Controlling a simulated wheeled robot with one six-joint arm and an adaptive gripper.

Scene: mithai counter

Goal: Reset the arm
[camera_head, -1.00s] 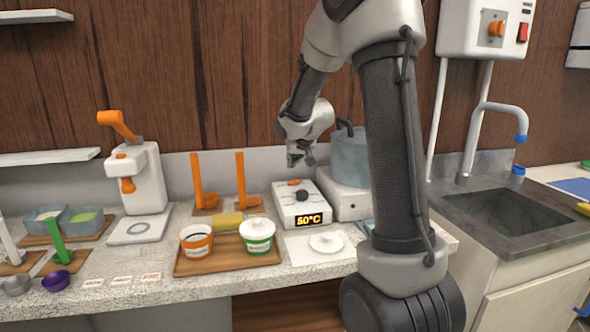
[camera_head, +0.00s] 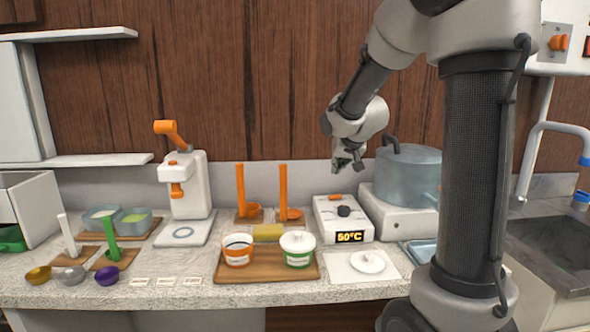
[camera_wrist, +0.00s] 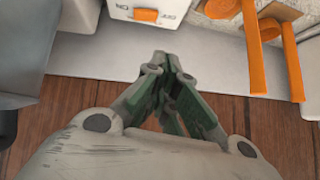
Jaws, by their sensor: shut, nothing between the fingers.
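My gripper (camera_head: 345,162) hangs in the air in front of the wooden wall, above the white 50°C heater box (camera_head: 345,220) and left of the steel pot (camera_head: 408,172). In the wrist view my gripper (camera_wrist: 160,62) has its green-sided fingers brought together at the tips, with nothing between them. My arm rises from the lower right and bends over to the left at the top of the head view.
Two orange-handled tools (camera_head: 240,185) stand behind. A white press (camera_head: 185,188) is further left. The sink (camera_head: 560,247) is at right. Air around my gripper is clear.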

